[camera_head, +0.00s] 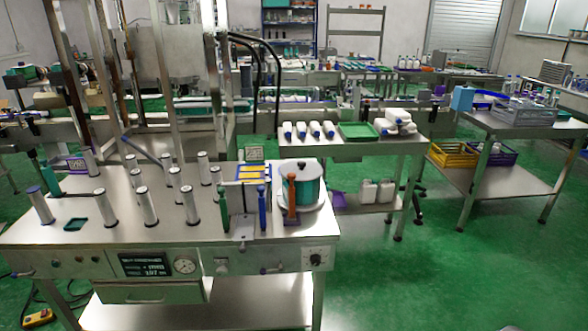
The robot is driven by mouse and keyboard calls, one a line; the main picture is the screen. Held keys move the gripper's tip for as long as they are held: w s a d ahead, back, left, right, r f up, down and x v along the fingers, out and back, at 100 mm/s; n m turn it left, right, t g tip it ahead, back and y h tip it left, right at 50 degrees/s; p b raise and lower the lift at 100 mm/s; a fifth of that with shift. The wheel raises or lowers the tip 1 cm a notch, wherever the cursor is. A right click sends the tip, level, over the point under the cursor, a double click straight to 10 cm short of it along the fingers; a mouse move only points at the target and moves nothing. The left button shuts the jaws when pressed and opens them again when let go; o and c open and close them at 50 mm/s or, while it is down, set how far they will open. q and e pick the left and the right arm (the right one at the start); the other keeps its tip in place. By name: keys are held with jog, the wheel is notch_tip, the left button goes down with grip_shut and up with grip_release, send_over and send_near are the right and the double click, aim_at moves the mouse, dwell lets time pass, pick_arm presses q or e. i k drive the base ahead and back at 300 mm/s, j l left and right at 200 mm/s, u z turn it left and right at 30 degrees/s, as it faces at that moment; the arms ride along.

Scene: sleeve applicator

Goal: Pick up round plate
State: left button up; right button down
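No loose round plate stands out clearly. The closest match is a round pale disc (311,203) at the right end of the steel machine table, under a teal drum. The teal drum (313,190) has a flat, light round top (313,167) with a dark knob (301,163). An orange-handled upright tool (292,196) stands in front of the drum and hides part of it. I cannot tell whether the disc and the top are separate pieces. Neither of my grippers is in view.
Several steel cylinders stand on the machine table (100,235), with blue and green upright handles (262,208) left of the drum. A side table behind holds white bottles and a green tray (358,131). Green floor (440,270) is open at the front right.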

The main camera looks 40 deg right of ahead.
aim_at(306, 170)
jog(key=l+z, duration=0.4)
jog(key=i+l+z, duration=0.15)
jog(key=l+z, duration=0.25)
jog(key=i+l+z, duration=0.15)
jog(key=l+z, duration=0.25)
